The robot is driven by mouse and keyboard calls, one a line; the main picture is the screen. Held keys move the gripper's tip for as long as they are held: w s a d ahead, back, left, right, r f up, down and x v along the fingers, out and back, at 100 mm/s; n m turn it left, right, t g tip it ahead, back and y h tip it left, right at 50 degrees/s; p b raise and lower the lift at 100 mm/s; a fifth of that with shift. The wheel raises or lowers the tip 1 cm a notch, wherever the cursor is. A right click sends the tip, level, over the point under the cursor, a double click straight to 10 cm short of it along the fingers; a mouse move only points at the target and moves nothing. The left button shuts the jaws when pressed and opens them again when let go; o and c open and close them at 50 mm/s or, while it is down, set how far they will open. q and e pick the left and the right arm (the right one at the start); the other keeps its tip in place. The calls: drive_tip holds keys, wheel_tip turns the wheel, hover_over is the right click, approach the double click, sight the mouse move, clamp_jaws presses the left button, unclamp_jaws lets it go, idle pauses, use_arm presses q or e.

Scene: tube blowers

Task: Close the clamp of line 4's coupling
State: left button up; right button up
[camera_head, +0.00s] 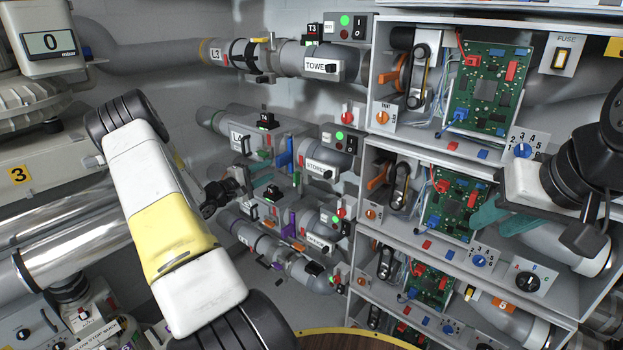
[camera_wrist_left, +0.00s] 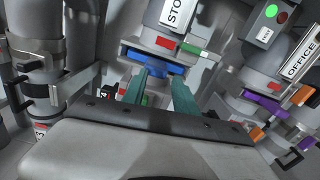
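Line 4's coupling sits in the middle pipe row, beside a pipe label that seems to read L4 (camera_head: 237,136). A blue clamp part (camera_head: 284,153) stands there, left of the STORE pipe. In the left wrist view a blue band (camera_wrist_left: 155,63) crosses below the STORE pipe, with a green tab (camera_wrist_left: 193,47) beside it. My left gripper (camera_wrist_left: 163,88) is open, its teal fingers apart and pointing at the blue band; contact cannot be told. In the head view its dark hand is left of the coupling. My right gripper (camera_head: 503,218) appears open and empty before the shelves at right.
The TOWER pipe (camera_head: 320,67) runs above and the OFFICE pipe (camera_head: 312,240) below, close to the coupling. A purple clamp part (camera_wrist_left: 262,104) is on the OFFICE line. Shelves with circuit boards (camera_head: 487,87) fill the right.

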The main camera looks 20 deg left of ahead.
sight(294, 179)
use_arm(q)
drive_tip(key=s+d+f+n, duration=0.3)
drive_tip(key=d+f+n, duration=0.2)
drive_tip(key=n, duration=1.2)
drive_tip(key=x, duration=0.7)
drive_tip(key=shift+w+a+r, duration=0.2)
drive_tip(key=shift+w+r, duration=0.05)
drive_tip(key=shift+w, duration=0.05)
clamp_jaws()
